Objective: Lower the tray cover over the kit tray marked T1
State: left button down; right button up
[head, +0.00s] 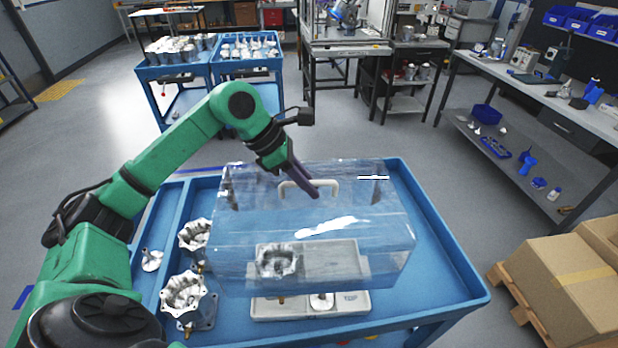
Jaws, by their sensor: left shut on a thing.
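The tray cover (375,222) is a clear box with a pale handle on top. My left gripper (312,190) is shut on the handle (325,186). The cover looks level and appears to hang above the blue cart top. The kit tray (361,303) is a light grey tray on the cart, seen partly through the cover's clear wall, with its front edge showing below the cover. A machined housing (276,262) and a small metal part (321,301) lie in the tray. Its marking is too small to read. My right gripper is not in view.
Housings (184,292) (193,236) and a small metal part (151,260) stand on the left of the blue cart (455,290). The cart's right side is clear. Cardboard boxes (565,290) stand at right. Two loaded blue carts and workbenches are farther back.

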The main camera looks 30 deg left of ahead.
aim_at(307, 197)
pick_arm(q)
jog(key=shift+s+d+r, duration=0.2)
jog(key=shift+s+r, duration=0.05)
jog(key=shift+s, duration=0.05)
jog(key=shift+f+b, duration=0.2)
jog(key=shift+b, duration=0.1)
jog(key=shift+w+a+f+b, duration=0.1)
jog(key=shift+w+f+b, duration=0.05)
jog(key=shift+f+b, duration=0.4)
jog(key=shift+w+f+b, duration=0.1)
jog(key=shift+f+b, duration=0.3)
jog(key=shift+f, duration=0.2)
jog(key=shift+s+f+b, duration=0.1)
jog(key=shift+f+b, duration=0.85)
jog(key=shift+b, duration=0.05)
notch_tip(307, 197, down, 3)
jog(key=b, duration=0.2)
jog(key=shift+b, duration=0.3)
notch_tip(307, 197, down, 10)
jog(key=b, duration=0.9)
jog(key=shift+f, duration=0.2)
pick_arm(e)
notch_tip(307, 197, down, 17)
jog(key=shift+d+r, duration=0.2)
pick_arm(q)
jog(key=shift+f+b, duration=0.5)
jog(key=shift+b, duration=0.25)
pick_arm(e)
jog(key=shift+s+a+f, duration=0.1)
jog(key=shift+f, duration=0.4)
